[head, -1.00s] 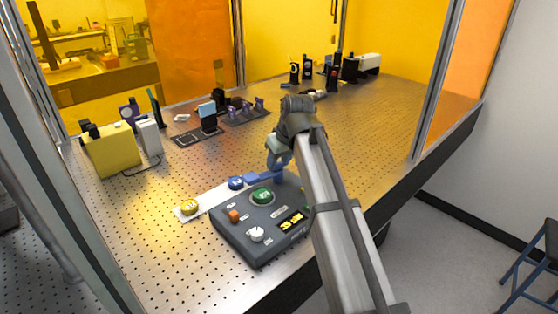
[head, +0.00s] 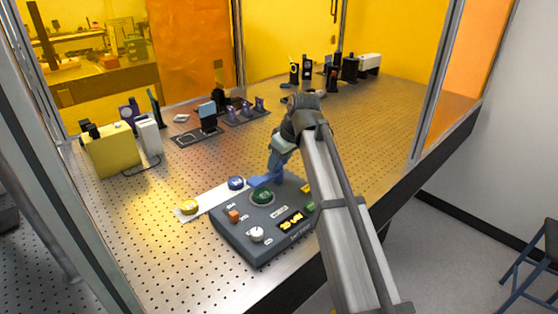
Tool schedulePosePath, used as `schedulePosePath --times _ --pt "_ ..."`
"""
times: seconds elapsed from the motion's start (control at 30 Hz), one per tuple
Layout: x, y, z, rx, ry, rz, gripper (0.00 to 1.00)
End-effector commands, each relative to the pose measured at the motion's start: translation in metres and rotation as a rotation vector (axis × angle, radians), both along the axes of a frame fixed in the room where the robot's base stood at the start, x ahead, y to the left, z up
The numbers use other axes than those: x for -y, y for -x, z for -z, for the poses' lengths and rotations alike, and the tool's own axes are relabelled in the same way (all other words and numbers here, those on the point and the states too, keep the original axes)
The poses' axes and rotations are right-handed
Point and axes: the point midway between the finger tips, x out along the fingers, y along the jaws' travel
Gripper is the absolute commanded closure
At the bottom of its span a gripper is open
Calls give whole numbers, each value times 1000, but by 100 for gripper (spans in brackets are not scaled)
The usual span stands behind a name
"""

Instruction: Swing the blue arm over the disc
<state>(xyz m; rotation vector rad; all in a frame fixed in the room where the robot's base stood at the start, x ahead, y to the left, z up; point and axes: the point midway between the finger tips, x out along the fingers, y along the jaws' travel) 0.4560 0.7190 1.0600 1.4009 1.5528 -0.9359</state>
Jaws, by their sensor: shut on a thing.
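The blue arm (head: 261,181) is a short blue bar. It reaches right from near a round blue knob (head: 236,183), along the back edge of a dark grey control box (head: 243,238). A green disc (head: 262,196) in a pale ring sits on the box just in front of the blue arm. The disc's top shows uncovered. My gripper (head: 279,162) is shut at the right end of the blue arm, with blue showing at the jaws. The exact contact is partly hidden by the gripper itself.
A white strip (head: 209,202) carries a yellow round knob (head: 190,207). A yellow block (head: 112,153) and optics stand farther back.

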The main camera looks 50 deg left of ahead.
Motion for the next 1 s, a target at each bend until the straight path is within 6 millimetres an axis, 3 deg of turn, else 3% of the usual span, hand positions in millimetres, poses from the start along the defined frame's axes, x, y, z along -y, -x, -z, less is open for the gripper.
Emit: schedulePosePath --times 0.4,0.97,1.0 --pt "-1 -2 0 1 0 -213 100" --pt "-1 -2 0 2 1 -255 100" --pt "0 -1 0 2 1 -255 56"
